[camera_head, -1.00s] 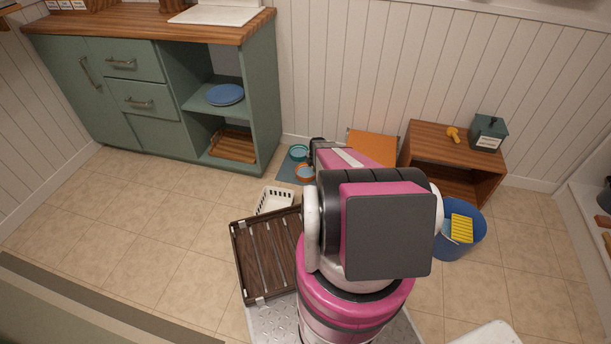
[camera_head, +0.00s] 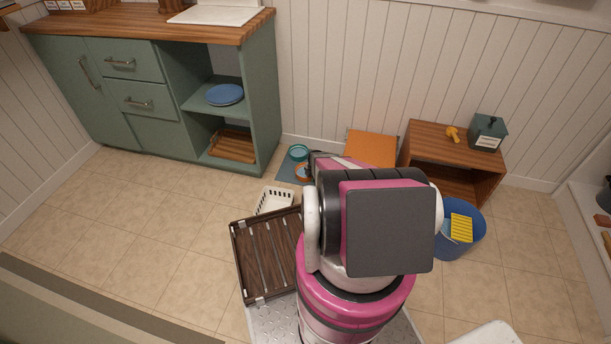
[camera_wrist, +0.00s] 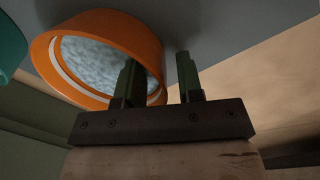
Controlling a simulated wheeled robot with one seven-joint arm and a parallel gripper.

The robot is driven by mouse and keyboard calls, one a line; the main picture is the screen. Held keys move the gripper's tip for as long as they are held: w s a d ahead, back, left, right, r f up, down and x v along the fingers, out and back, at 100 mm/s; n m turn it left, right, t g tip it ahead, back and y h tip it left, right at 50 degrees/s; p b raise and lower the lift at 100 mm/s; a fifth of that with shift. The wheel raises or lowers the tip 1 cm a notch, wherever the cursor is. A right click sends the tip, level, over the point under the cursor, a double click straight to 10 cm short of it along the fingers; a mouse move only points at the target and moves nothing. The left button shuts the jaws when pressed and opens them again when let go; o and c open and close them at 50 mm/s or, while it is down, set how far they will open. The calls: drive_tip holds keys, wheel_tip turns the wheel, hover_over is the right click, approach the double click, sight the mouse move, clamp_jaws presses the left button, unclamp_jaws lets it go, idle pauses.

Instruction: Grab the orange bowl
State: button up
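The orange bowl (camera_wrist: 97,27) fills the upper left of the wrist view, with a pale bluish, grainy content inside. In the head view the orange bowl (camera_head: 301,172) sits on a grey-blue mat (camera_head: 287,171) on the floor, mostly hidden by my arm. My gripper (camera_wrist: 158,62) is open. Its left finger overlaps the bowl's opening in the wrist view and its right finger is outside the rim, so the rim passes between them. I cannot tell whether either finger touches the bowl. In the head view my arm hides the gripper.
A teal bowl (camera_head: 298,152) stands beside the orange one; its edge shows in the wrist view (camera_wrist: 9,46). A white basket (camera_head: 274,200) and a dark wooden crate (camera_head: 268,254) stand nearer. A green cabinet (camera_head: 262,100) is left, an orange box (camera_head: 371,148) right.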

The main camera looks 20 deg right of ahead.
drive_tip(key=shift+f, duration=0.4)
clamp_jaws()
drive_tip(key=shift+r, duration=0.15)
